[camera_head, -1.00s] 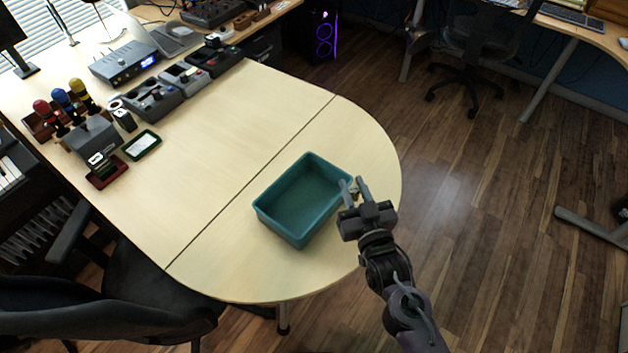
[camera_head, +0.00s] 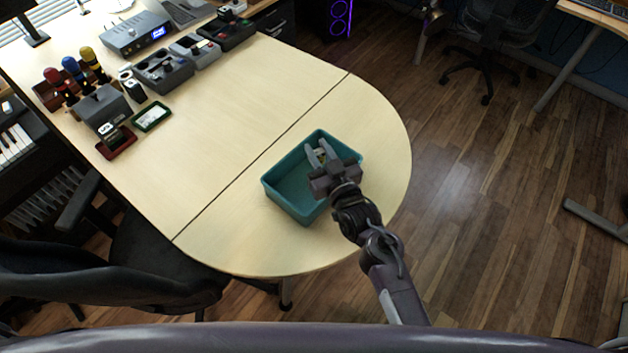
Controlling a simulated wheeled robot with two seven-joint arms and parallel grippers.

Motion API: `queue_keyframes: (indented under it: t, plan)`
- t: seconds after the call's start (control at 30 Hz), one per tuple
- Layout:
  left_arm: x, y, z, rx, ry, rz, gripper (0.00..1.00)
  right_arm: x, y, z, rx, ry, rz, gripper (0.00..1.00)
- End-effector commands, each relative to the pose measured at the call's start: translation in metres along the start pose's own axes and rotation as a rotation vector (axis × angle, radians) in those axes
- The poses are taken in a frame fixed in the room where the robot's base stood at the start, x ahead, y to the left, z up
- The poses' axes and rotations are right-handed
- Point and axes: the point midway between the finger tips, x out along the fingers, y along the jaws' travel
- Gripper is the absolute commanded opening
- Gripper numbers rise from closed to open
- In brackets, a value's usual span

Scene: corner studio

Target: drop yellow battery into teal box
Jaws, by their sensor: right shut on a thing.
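The teal box (camera_head: 283,193) stands open on the rounded end of the light wooden table (camera_head: 235,245). My right gripper (camera_head: 317,152) is over the right part of the box, its fingers within the box outline in the picture. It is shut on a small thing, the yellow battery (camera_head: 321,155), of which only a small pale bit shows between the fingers. How high it is above the box floor is hard to tell. My gripper and arm hide the right part of the box inside. The visible box floor is empty. My left gripper is not in view.
Several devices, a grey one (camera_head: 163,73) among them, stand at the table's upper left. A green-rimmed tray (camera_head: 152,117) and a dark red tray (camera_head: 116,145) lie there too. A black chair (camera_head: 110,268) is at the lower left. The table around the box is clear.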

Motion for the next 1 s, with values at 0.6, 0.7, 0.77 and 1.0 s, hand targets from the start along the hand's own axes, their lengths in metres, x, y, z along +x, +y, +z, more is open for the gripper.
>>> queue_keyframes:
  t: [0.6,0.7,0.77,1.0]
  plan:
    - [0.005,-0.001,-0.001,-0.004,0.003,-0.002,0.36,0.0,0.0,0.005,0.0,0.001,0.0,0.49]
    - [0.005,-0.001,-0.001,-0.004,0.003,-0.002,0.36,0.0,0.0,0.005,0.0,0.001,0.0,0.49]
    - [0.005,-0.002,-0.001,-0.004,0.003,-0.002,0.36,0.0,0.0,0.005,0.0,0.0,0.0,0.49]
    - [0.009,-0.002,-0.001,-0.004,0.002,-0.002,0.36,-0.026,0.0,0.008,0.0,-0.002,0.0,0.49]
